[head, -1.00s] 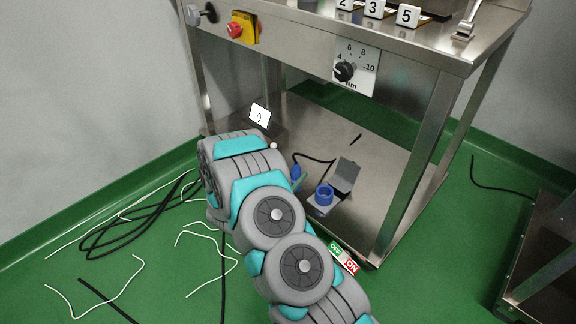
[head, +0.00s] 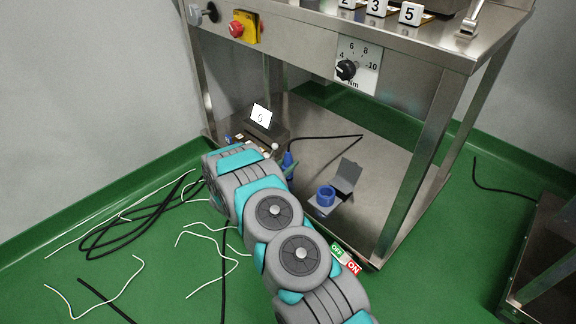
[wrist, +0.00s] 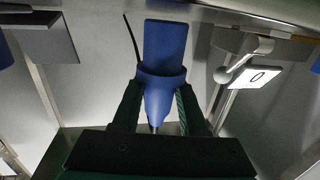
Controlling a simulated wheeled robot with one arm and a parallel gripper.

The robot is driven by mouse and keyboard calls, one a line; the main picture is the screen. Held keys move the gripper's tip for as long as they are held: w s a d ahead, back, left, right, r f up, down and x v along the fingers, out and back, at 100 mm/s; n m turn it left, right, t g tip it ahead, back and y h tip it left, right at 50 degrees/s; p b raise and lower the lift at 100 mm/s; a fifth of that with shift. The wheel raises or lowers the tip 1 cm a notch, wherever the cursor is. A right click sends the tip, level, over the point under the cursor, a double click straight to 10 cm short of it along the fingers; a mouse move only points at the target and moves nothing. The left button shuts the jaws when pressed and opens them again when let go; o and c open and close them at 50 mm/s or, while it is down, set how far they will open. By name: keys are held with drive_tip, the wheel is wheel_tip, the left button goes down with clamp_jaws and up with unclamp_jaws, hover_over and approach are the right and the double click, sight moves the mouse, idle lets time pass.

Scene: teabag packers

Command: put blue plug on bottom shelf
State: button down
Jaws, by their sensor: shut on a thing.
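The blue plug (head: 287,160) shows in the head view just past the end of my arm, low over the bottom shelf (head: 388,165) of the steel table. In the wrist view the blue plug (wrist: 164,58) stands between the two dark green fingers of my gripper (wrist: 160,92), which is shut on it. In the head view my gripper (head: 290,172) is mostly hidden behind my arm. A black cable runs from the plug to the right. I cannot tell whether the plug touches the shelf.
A blue round socket (head: 325,196) with an open grey lid (head: 347,175) sits on the shelf to the right. A device with a small white display (head: 261,116) stands at the back left. A table leg (head: 408,190) bounds the right. Loose cables (head: 130,222) lie on the green floor.

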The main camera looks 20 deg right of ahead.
drive_tip(key=shift+f, duration=0.25)
drive_tip(key=shift+c, duration=2.2)
unclamp_jaws()
